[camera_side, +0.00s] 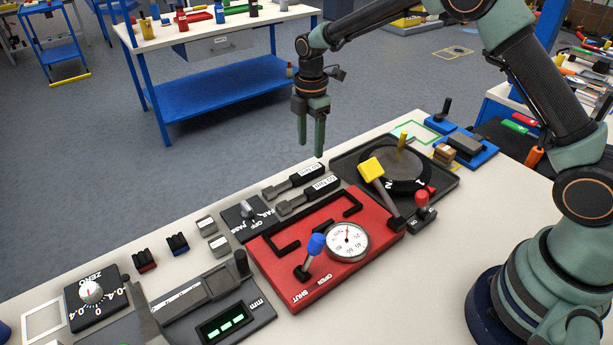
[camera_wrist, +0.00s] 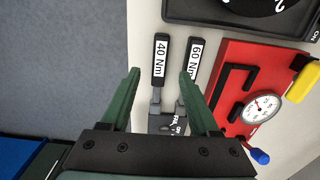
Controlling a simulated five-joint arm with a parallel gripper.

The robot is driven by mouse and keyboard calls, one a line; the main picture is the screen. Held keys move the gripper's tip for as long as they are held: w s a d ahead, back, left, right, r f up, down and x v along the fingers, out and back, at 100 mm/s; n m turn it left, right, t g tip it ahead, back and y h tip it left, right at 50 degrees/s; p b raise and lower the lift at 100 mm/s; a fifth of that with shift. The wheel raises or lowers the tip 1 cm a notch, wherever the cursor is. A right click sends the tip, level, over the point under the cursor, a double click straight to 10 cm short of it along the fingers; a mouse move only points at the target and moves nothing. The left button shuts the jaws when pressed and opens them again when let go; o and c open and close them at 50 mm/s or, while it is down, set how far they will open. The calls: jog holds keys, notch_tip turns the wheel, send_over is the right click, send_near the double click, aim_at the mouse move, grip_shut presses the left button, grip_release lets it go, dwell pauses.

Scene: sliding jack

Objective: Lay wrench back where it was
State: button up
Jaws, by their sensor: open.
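Two dark torque wrenches lie side by side on the pale bench. The one marked 40 Nm (camera_wrist: 160,62) is farther from the red panel; the one marked 60 Nm (camera_wrist: 194,62) is nearer to it. They also show in the side view, the 40 Nm wrench (camera_side: 292,182) behind the 60 Nm wrench (camera_side: 307,196). My gripper (camera_side: 311,150) hangs above them, pointing down, open and empty. In the wrist view its fingers (camera_wrist: 162,76) spread across the wrenches, and the right finger hides part of the 60 Nm one.
A red panel (camera_side: 285,270) with a gauge (camera_side: 348,240) and blue-knobbed lever (camera_side: 316,244) stands beside the wrenches. A PASS/FAIL switch (camera_side: 246,210) lies left.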

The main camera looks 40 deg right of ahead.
jog(key=s+d+r+m+t, duration=0.15)
jog(key=s+r+m, duration=0.3)
jog(key=r, duration=0.45)
jog(key=s+d+r+m+t, duration=0.1)
jog(key=s+d+r+m, duration=0.1)
jog(key=s+r+m, duration=0.35)
jog(key=s+d+r+m+t, duration=0.2)
jog(key=s+m, duration=0.6)
jog(key=s, duration=0.4)
jog(key=shift+s+r+t, duration=0.25)
jog(key=shift+t, duration=0.3)
